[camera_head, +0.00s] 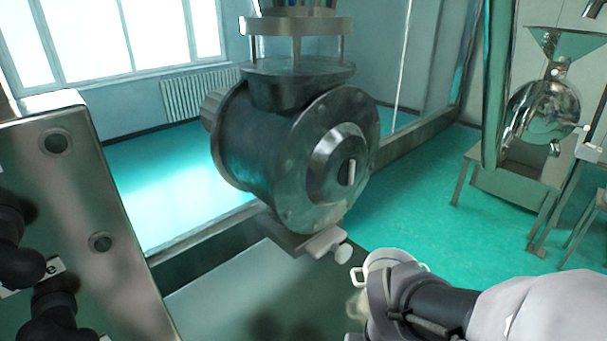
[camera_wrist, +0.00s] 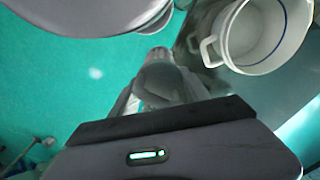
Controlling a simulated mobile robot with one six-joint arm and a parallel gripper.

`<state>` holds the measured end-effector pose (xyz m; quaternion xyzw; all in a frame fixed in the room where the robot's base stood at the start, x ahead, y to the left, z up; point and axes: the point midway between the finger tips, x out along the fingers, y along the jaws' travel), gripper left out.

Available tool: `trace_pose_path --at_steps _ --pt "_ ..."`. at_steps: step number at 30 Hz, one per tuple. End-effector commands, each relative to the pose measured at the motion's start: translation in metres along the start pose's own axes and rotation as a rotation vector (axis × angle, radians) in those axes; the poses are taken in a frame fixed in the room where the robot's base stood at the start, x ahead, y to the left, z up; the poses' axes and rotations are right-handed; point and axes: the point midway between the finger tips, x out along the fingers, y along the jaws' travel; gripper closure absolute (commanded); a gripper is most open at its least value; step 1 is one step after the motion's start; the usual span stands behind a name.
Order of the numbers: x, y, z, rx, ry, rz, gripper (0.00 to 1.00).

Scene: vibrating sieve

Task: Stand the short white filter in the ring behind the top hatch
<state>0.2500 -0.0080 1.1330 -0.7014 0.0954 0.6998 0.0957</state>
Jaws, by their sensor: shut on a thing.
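I cannot make out the ring or tell which part is the top hatch.
A white jug (camera_wrist: 262,38) with a handle stands at the upper right of the wrist view. A steel panel (camera_head: 110,200) stands left. Green floor (camera_head: 440,180) is open behind.

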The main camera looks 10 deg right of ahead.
Motion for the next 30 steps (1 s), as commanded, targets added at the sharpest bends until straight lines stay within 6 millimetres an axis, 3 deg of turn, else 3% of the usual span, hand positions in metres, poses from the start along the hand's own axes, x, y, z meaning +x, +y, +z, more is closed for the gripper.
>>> trace_pose_path --at_steps 1,6,9,12,16,21,30 --pt "-0.012 -0.003 -0.015 0.000 -0.009 0.003 1.00" --pt "0.007 -0.015 -0.078 0.000 -0.001 0.000 1.00" --pt "0.009 -0.021 -0.105 0.000 -0.001 0.001 1.00" --pt "0.010 -0.024 -0.120 -0.001 0.001 0.000 1.00" --pt "0.014 -0.026 -0.134 -0.001 -0.001 0.001 1.00" --pt "0.048 -0.026 -0.132 -0.001 -0.002 0.000 1.00" --pt "0.049 -0.026 -0.132 -0.001 0.000 0.000 1.00"
